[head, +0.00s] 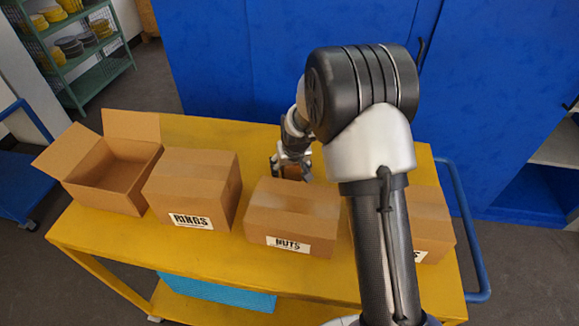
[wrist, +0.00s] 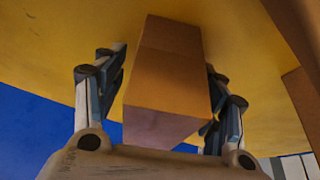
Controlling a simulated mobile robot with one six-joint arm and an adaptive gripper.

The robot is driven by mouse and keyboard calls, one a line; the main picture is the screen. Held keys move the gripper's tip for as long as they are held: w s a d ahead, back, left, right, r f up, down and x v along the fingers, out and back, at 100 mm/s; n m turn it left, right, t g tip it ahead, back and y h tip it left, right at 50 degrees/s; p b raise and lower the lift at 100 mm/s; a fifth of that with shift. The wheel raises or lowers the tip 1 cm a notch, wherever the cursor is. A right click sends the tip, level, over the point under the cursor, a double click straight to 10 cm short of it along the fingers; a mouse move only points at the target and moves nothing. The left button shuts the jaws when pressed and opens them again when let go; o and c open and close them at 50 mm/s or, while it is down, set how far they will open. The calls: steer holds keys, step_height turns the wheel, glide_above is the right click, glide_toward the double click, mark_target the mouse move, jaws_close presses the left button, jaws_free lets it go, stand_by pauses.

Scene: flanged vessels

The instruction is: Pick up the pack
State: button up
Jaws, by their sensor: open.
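The pack is a small plain orange-brown block (wrist: 166,85). In the wrist view it stands between the two fingers of my gripper (wrist: 165,75), which is open with one finger on each side. A gap shows beside the left finger; on the right the finger is close, and I cannot tell if it touches. In the head view my gripper (head: 291,163) is low over the yellow table, behind the box marked NUTS. A little of the pack (head: 291,173) shows there between the fingers; its lower part is hidden.
On the yellow table (head: 130,245) stand an open empty carton (head: 112,178), a closed RINGS box (head: 195,175), the closed NUTS box (head: 295,205) close to my gripper, and another box (head: 430,218) partly hidden by my arm. A blue cabinet (head: 220,60) is behind.

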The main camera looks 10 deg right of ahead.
steer(key=shift+c, duration=0.4)
steer(key=c, duration=1.2)
steer(key=shift+r, duration=0.1)
steer(key=shift+c, duration=0.2)
